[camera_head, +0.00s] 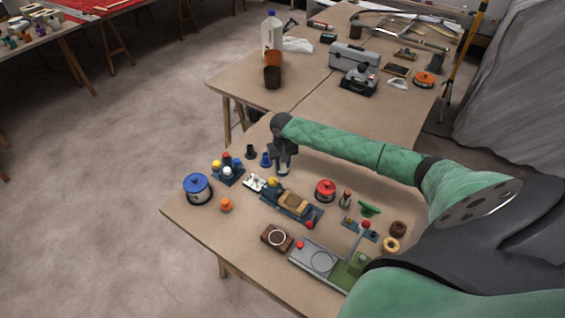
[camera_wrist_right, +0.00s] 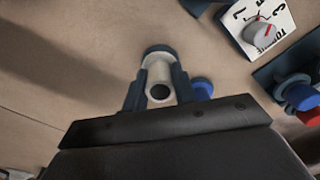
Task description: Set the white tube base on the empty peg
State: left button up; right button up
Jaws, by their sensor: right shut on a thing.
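My right gripper (camera_head: 283,168) points down over the back edge area of the near table and is shut on the white tube base. In the right wrist view the white tube base (camera_wrist_right: 158,79) sits between the two dark fingers, its round dark opening facing the camera. A dark blue peg stand (camera_head: 229,178) with red, yellow, white and blue tops stands to the left of the gripper. Part of it shows at the right edge of the wrist view (camera_wrist_right: 282,78). I cannot make out an empty peg. My left gripper is not in view.
A small blue piece (camera_head: 266,159) and a black piece (camera_head: 250,152) stand close left of the gripper. A white dial card (camera_head: 254,184), a blue tin (camera_head: 197,188), an orange piece (camera_head: 226,204) and a red tin (camera_head: 325,190) are nearby.

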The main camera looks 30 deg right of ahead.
jog(key=shift+f, duration=0.6)
dwell(0.6)
jog(key=o, duration=0.7)
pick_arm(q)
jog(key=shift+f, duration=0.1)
pick_arm(e)
jog(key=shift+o, duration=0.2)
jog(key=shift+r+p, duration=1.25)
jog(key=shift+r, duration=0.25)
jog(key=shift+r+p, duration=1.4)
jog(key=shift+r, duration=0.05)
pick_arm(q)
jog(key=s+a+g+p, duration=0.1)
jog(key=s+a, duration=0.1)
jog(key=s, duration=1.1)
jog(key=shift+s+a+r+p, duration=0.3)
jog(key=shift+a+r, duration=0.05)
pick_arm(e)
jog(key=shift+r, duration=2.6)
